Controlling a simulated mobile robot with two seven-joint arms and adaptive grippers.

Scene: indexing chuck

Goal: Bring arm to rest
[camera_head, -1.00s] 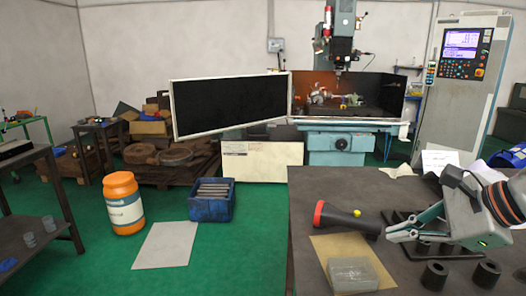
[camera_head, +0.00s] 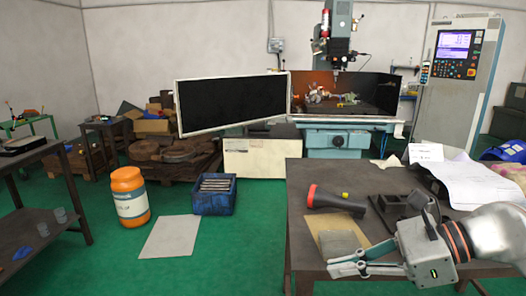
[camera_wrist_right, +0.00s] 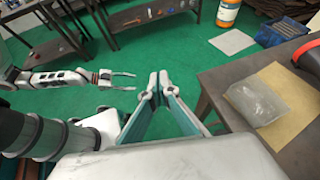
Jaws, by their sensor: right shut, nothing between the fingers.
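My right gripper (camera_head: 334,269) is shut and empty in the head view, over the front edge of the dark table (camera_head: 303,185), its fingers pointing left. In the right wrist view its fingertips (camera_wrist_right: 158,84) meet in the middle, with green floor behind them and the table to their right. My left gripper (camera_wrist_right: 123,80) shows in the right wrist view at the left, over the floor, with its two fingers apart and nothing between them. The left arm is not in the head view.
A blue crate (camera_head: 213,199) and orange tub (camera_head: 129,195) stand on the floor.

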